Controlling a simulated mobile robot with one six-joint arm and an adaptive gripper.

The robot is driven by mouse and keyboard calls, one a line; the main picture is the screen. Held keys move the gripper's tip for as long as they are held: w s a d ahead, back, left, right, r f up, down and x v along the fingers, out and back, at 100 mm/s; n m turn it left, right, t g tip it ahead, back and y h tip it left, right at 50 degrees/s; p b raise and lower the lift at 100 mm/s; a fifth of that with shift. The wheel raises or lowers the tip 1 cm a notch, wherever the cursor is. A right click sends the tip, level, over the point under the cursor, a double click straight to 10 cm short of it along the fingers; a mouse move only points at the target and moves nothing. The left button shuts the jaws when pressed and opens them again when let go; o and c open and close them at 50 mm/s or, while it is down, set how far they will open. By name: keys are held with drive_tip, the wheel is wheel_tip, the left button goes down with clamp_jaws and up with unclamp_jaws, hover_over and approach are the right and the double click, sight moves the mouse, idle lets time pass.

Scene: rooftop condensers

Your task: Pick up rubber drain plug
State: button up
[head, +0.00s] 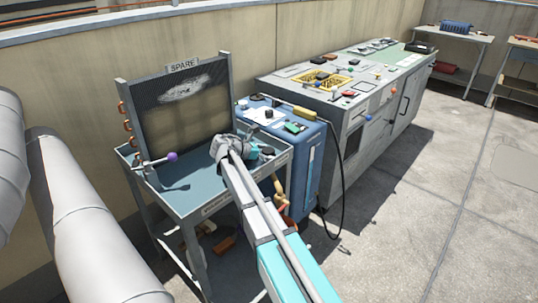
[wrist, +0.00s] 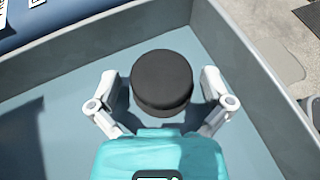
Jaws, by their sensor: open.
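The rubber drain plug (wrist: 162,82) is a short black cylinder on the blue-grey shelf (wrist: 60,100), near its raised rim, in the wrist view. My gripper (wrist: 162,90) is open, with one finger to the left and one to the right of the plug. A gap shows between the plug and each finger. In the head view my gripper (head: 252,152) is low over the right part of the cart's top shelf (head: 190,195). A small dark shape (head: 267,151) beside it may be the plug.
A purple-knobbed lever (head: 172,156) and a framed panel marked SPARE (head: 185,105) stand on the cart. A blue cabinet (head: 313,165) with small items and a long grey cabinet (head: 340,115) stand to the right. The floor (head: 440,200) at right is mostly clear.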

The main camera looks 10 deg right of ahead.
drive_tip(key=shift+c, duration=0.3)
drive_tip(key=c, duration=1)
drive_tip(key=shift+r, duration=0.1)
wheel_tip(320, 180, up, 3)
drive_tip(key=p, duration=0.2)
drive_tip(key=shift+f+p, duration=0.2)
drive_tip(key=shift+p, duration=0.2)
drive_tip(key=s+r+p, duration=0.1)
drive_tip(key=r+p, duration=0.1)
drive_tip(key=s+r+p, duration=0.4)
drive_tip(key=shift+a+r+p, duration=0.1)
drive_tip(key=shift+r+p, duration=0.3)
drive_tip(key=s+r+p, duration=0.1)
drive_tip(key=s, duration=0.1)
drive_tip(key=s+r+p, duration=0.1)
drive_tip(key=s, duration=0.2)
drive_tip(key=s+r+p, duration=0.1)
drive_tip(key=s, duration=0.1)
drive_tip(key=shift+s+a, duration=0.2)
drive_tip(key=shift+c, duration=0.7)
drive_tip(key=shift+s+a+r, duration=0.15)
drive_tip(key=shift+s+r, duration=0.05)
drive_tip(key=shift+s, duration=0.6)
drive_tip(key=shift+c, duration=0.4)
